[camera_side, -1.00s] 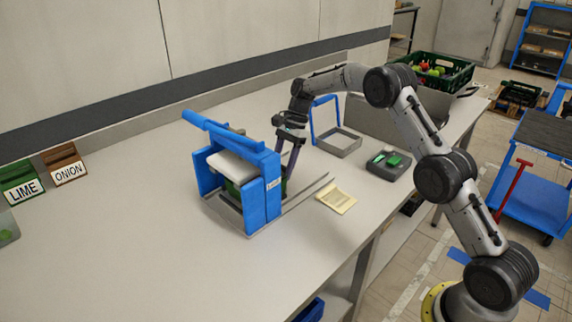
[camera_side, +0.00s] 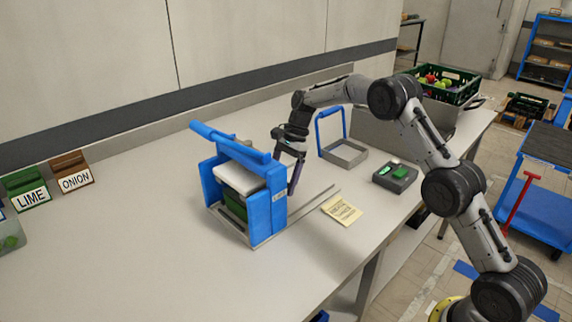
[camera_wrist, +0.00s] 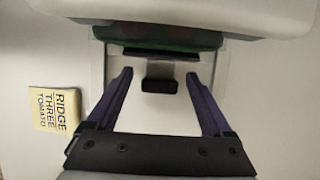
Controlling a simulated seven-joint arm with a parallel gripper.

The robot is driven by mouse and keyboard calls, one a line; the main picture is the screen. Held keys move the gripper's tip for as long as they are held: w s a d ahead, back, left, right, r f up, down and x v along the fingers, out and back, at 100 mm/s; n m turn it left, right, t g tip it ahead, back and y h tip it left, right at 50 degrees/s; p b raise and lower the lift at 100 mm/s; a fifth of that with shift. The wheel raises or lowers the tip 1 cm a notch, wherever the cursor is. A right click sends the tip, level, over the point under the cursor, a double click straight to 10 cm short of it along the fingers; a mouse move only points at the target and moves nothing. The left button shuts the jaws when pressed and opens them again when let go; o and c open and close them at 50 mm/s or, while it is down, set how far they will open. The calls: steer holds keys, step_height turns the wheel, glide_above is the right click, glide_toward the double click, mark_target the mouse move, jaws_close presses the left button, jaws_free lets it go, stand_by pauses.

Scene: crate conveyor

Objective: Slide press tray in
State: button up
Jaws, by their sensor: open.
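The blue press (camera_side: 279,208) stands on the table with its lever up at the left and a pale pressing block (camera_side: 240,178) between its posts. A green tray (camera_side: 236,208) sits under the block, inside the frame. The wrist view shows the tray's green edge (camera_wrist: 165,38) with reddish round shapes on it, below the pale block (camera_wrist: 200,14). A dark handle (camera_wrist: 158,86) sticks out toward me. My gripper (camera_side: 293,184) points down at the press's right side. In the wrist view its fingers (camera_wrist: 159,73) are open, one on each side of the handle, with gaps between.
Metal rails (camera_side: 315,205) run right from the press. A yellow note (camera_side: 342,209) reading "RIDGE THREE TOMATO" lies beside them. A blue-handled metal frame (camera_side: 345,153) and a grey box with green parts (camera_side: 394,176) stand farther right. LIME and ONION bins (camera_side: 72,172) are at left.

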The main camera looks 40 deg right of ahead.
steer(key=v, duration=1.3)
steer(key=shift+r, duration=0.15)
steer(key=s+a+r+n+t, duration=0.1)
steer(key=s+a+r, duration=0.25)
steer(key=r, duration=0.25)
steer(key=s+a+r+n+h, duration=0.1)
steer(key=s+a+r, duration=0.1)
steer(key=s+r, duration=0.25)
steer(key=s+a+r+t, duration=0.1)
steer(key=s+a+r, duration=0.15)
steer(key=r, duration=0.45)
steer(key=s+a+r+n+t+h, duration=0.1)
steer(key=s+a+r+n, duration=0.15)
steer(key=s, duration=0.65)
steer(key=s+f+n+t+h, duration=0.1)
steer(key=s+f+n, duration=0.2)
steer(key=s, duration=0.4)
steer(key=s+f+n+t, duration=0.1)
steer(key=s+f+n, duration=0.15)
steer(key=s, duration=0.45)
steer(key=s+d+f+n+h, duration=0.1)
steer(key=s+f+n, duration=0.5)
steer(key=f, duration=0.5)
steer(key=shift+d+n+t+h, duration=0.3)
steer(key=shift+d+n, duration=0.1)
steer(key=shift+n, duration=0.6)
